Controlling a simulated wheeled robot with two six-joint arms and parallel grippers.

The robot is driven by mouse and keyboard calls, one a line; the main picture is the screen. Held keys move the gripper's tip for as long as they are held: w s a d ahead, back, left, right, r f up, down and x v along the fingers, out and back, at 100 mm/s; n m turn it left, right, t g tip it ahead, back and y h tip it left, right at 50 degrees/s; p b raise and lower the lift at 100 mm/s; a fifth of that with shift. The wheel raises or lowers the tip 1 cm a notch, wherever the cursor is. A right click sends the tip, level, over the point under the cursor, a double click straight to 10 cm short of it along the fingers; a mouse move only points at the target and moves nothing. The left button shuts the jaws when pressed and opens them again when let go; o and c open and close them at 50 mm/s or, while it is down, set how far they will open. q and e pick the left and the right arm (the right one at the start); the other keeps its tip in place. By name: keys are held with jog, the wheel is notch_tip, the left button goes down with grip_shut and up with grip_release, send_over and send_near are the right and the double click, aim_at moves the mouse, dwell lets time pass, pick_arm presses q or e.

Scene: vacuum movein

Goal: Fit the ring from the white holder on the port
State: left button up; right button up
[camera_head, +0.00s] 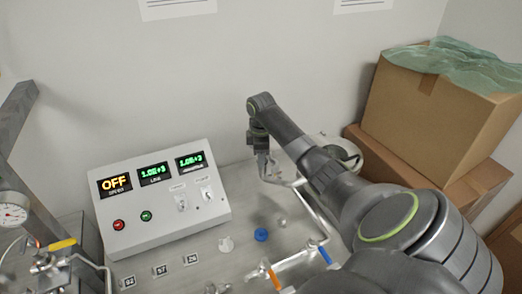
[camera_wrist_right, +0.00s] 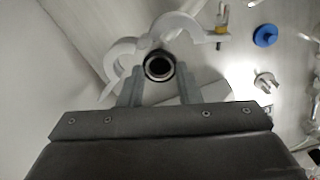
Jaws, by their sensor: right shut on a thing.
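My right gripper (camera_head: 263,168) points down at the bench's back, beside a bent metal pipe. In the right wrist view its two fingers (camera_wrist_right: 160,88) are closed on a dark ring (camera_wrist_right: 159,76) with a round opening, held at the fingertips. A pale open clamp (camera_wrist_right: 122,52) with curved arms lies around and beyond the ring. The port is not clearly seen; the ring and fingers cover that spot, and I cannot tell whether they touch. A small white piece, perhaps the holder (camera_head: 226,245), stands on the bench, with no ring visible on it. My left gripper is out of view.
A blue cap (camera_head: 261,235) lies right of the white piece. A control box (camera_head: 160,205) reading OFF stands at left. Cardboard boxes (camera_head: 430,115) are stacked at right. A gauge (camera_head: 12,214) and valve piping are at far left. Piping with orange and blue handles lies in front.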

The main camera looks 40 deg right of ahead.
jog(key=shift+f, duration=0.15)
jog(key=o, duration=0.9)
jog(key=shift+f, duration=0.1)
jog(key=shift+o, duration=0.2)
